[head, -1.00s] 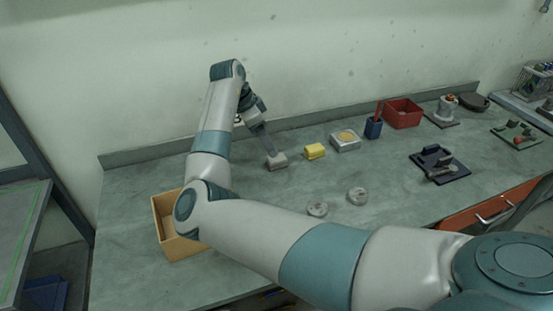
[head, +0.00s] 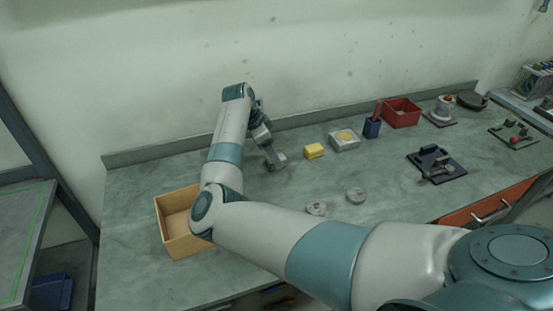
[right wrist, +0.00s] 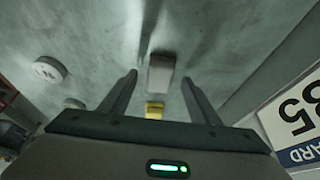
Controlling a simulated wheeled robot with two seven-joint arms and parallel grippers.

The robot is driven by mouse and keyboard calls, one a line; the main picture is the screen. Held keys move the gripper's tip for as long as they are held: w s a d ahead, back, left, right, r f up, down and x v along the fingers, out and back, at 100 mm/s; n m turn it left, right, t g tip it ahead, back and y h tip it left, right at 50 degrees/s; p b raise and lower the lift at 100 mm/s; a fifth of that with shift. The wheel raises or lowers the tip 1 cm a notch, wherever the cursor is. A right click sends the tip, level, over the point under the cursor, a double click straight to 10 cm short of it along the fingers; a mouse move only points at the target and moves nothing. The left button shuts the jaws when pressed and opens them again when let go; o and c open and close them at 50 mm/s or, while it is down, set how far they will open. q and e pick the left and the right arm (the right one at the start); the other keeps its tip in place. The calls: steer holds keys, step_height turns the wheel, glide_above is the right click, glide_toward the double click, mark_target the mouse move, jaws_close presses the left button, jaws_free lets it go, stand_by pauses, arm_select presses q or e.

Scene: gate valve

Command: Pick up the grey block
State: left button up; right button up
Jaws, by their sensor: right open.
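The grey block (head: 280,163) lies on the workbench near the back wall, left of the yellow block (head: 313,151). My right gripper (head: 272,154) reaches down to it from above, and the fingers partly cover it in the head view. In the right wrist view my right gripper (right wrist: 160,79) is open, one finger on each side of the grey block (right wrist: 161,76). Gaps show between the block and both fingers. I cannot tell whether the fingertips reach down beside it. My left gripper is not in view.
A wooden box (head: 162,224) stands at the bench's front left. Two round grey pieces (head: 316,208) (head: 356,195) lie in front of the yellow block. A white box (head: 344,141), a blue cup (head: 372,128) and a red bin (head: 402,112) stand farther right.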

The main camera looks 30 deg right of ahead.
steer(key=shift+x, duration=1.15)
steer(key=c, duration=1.2)
